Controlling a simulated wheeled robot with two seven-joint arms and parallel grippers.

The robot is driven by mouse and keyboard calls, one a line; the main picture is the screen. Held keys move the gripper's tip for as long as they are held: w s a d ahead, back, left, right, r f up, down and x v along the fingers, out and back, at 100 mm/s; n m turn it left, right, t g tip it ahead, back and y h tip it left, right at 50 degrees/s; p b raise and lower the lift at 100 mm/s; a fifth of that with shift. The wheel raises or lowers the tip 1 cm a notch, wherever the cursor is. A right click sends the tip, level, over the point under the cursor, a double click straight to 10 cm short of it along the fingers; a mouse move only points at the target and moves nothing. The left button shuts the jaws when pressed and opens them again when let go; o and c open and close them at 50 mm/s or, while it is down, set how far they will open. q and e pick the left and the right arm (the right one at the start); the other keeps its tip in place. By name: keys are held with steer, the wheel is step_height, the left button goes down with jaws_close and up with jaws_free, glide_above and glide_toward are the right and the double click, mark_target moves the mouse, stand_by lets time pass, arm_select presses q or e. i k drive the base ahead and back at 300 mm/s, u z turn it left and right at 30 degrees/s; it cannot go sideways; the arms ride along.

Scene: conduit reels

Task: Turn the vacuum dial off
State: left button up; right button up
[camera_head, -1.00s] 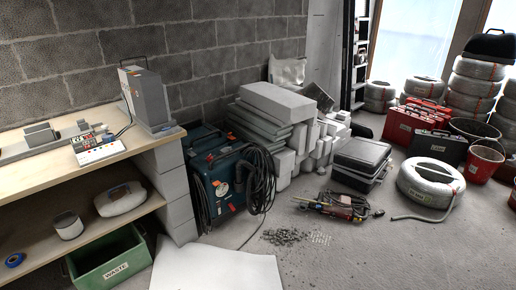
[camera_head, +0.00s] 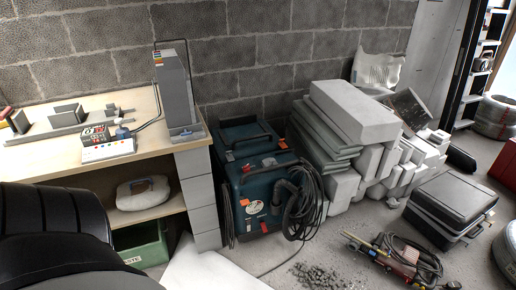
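The vacuum (camera_head: 262,185) is a dark teal box-shaped machine on the floor, right of the workbench's block leg. A black hose (camera_head: 303,203) is coiled on its right side. Its front has small orange and white patches and a round pale label; which of these is the dial is too small to tell. A large black rounded part at the lower left appears to be my own arm. Neither gripper shows.
A wooden workbench (camera_head: 60,165) with a control box (camera_head: 108,148) stands left. Stacked grey blocks (camera_head: 355,112) stand right of the vacuum. Black cases (camera_head: 450,203), a power tool (camera_head: 400,262) and rubble (camera_head: 318,276) lie on the floor. A white sheet (camera_head: 205,270) lies in front.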

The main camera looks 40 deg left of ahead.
mark_target(246, 169)
steer(key=u, duration=0.65)
steer(key=i, duration=0.95)
steer(key=u, duration=1.05)
